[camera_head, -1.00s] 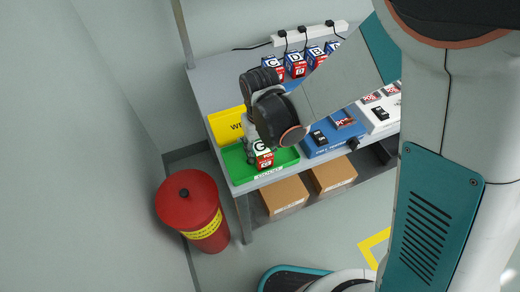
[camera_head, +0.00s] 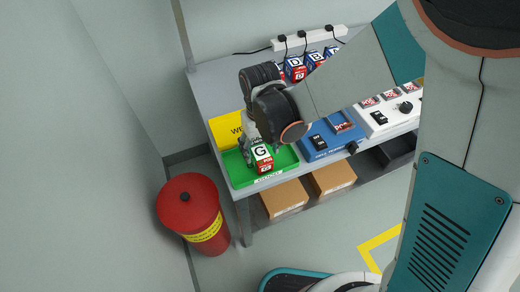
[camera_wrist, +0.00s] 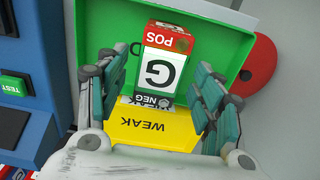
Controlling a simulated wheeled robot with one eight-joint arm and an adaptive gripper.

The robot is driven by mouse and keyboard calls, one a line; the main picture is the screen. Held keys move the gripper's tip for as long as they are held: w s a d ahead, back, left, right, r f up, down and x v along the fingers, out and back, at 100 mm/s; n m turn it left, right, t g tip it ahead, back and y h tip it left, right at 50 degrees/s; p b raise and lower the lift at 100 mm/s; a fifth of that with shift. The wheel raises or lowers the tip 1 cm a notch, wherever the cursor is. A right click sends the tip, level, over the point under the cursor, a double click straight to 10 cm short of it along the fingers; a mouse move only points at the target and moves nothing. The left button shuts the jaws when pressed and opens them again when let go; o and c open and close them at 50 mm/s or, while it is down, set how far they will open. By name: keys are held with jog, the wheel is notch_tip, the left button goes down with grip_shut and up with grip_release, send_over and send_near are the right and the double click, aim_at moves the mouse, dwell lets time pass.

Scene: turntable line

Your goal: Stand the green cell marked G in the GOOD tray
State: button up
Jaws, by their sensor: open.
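The green cell marked G (camera_head: 262,154) is in the green tray (camera_head: 235,167), near its front right. It shows a white G face, a red POS end toward the tray's front edge and a black NEG end in the wrist view (camera_wrist: 160,72). My gripper (camera_wrist: 162,88) is open, with one finger on each side of the cell and gaps visible there. In the head view my gripper (camera_head: 256,143) hides the cell's rear part.
The yellow WEAK tray (camera_head: 226,132) adjoins behind. A blue tester (camera_head: 325,141) stands right of the green tray. A red bin (camera_head: 187,203) stands on the floor at the left.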

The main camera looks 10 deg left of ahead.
aim_at(261, 151)
notch_tip(261, 151, up, 9)
jog(key=p, duration=0.2)
jog(key=shift+p, duration=0.35)
